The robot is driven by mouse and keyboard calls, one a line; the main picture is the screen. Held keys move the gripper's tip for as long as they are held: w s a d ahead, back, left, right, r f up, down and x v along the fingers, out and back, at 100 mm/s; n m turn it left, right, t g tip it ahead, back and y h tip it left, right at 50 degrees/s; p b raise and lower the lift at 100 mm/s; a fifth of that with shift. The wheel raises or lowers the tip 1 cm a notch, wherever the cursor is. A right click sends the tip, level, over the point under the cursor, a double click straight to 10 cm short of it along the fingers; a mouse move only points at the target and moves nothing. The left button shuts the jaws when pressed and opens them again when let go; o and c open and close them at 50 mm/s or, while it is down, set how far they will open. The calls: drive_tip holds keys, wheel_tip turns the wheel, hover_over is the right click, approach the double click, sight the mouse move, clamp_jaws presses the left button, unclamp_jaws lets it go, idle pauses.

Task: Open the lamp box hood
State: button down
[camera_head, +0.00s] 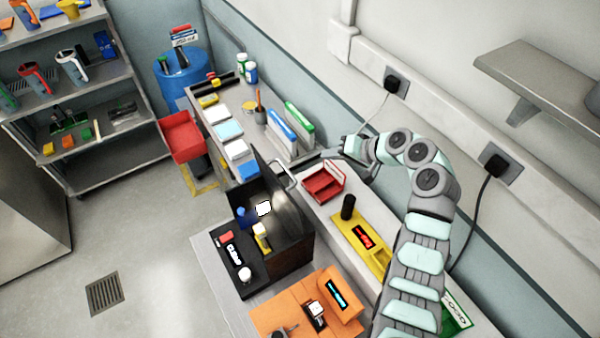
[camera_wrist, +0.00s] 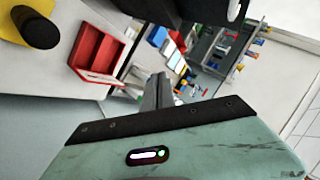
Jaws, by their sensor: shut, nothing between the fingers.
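The lamp box (camera_head: 290,250) is a dark box on the bench, left of the red tray in the head view. Its hood (camera_head: 283,190) stands raised and steeply tilted, with a pale bar handle (camera_head: 284,174) at its upper edge. The inside is exposed, with a bright white panel (camera_head: 264,208) in it. My gripper (camera_head: 328,155) is just right of and behind the handle; contact cannot be made out. In the wrist view my gripper's fingers (camera_wrist: 160,80) are together and empty. A dark part at the top of that view cannot be identified surely.
A red tray (camera_head: 323,183) lies right of the hood and below my wrist. A yellow device with a black knob (camera_head: 348,207) and an orange device (camera_head: 290,310) stand nearer. White and green binders (camera_head: 290,125) stand behind the hood. The wall is close behind my arm.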

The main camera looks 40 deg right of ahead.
drive_tip(key=s+a+r+m+t+h+b, duration=0.1)
drive_tip(key=s+a+r+m+t, duration=0.1)
drive_tip(key=s+a+t, duration=0.3)
drive_tip(key=s+a+r+m+t+b, duration=0.1)
drive_tip(key=s+a+r+m+t, duration=0.15)
drive_tip(key=s, duration=0.35)
drive_tip(key=w+a+f+p, duration=0.1)
drive_tip(key=w+a+p, duration=0.3)
drive_tip(key=w, duration=0.6)
drive_tip(key=shift+w+a+f, duration=0.15)
drive_tip(key=shift+w+a, duration=0.05)
drive_tip(key=shift+a, duration=0.1)
